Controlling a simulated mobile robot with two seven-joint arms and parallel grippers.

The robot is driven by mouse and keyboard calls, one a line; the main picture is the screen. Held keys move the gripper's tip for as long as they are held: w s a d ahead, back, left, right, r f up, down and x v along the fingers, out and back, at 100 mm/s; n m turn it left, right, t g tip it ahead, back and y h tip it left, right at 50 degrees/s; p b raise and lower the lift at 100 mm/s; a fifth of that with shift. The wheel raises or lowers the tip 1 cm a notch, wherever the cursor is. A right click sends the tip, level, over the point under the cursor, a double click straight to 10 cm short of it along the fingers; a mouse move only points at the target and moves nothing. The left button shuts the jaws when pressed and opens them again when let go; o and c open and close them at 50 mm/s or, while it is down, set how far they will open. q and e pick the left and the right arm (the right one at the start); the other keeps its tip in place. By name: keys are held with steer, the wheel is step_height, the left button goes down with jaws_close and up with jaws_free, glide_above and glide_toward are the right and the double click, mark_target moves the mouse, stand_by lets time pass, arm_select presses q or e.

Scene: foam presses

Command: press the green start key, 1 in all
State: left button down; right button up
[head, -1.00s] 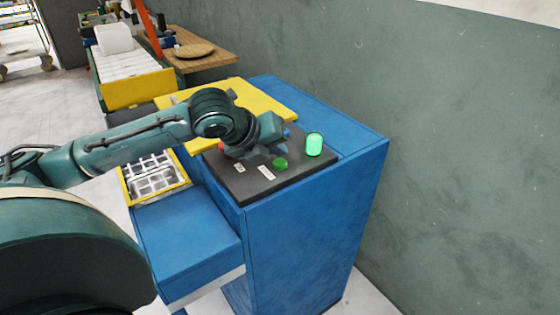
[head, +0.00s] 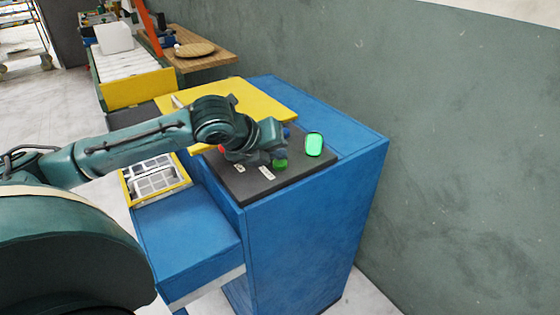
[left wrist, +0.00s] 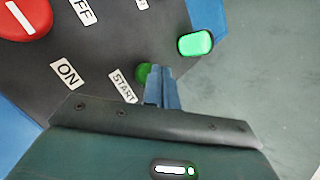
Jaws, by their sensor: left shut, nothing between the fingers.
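The green start key (head: 280,164) sits on the dark control panel (head: 242,190) on top of the blue cabinet. It is partly hidden by my left fingers in the left wrist view (left wrist: 143,72), beside the START label (left wrist: 122,86). My left gripper (head: 281,153) is shut and empty, its blue fingertips at the key. In the left wrist view its closed fingers (left wrist: 161,72) overlap the key's right side. I cannot tell whether they touch it or whether the key is pushed down. My right gripper is not in view.
A bright green lamp (head: 314,145) stands on the panel beside the key. A red button (left wrist: 25,15) and ON label (left wrist: 67,73) lie at the left in the wrist view. A yellow plate (head: 262,98) lies behind the panel. The wall (head: 460,150) is at right.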

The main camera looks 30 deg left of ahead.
arm_select(q)
steer(key=shift+f, duration=0.5)
steer(key=shift+r, duration=0.1)
stand_by(0.5)
steer(key=shift+r+p, duration=0.9)
steer(key=shift+p, duration=0.45)
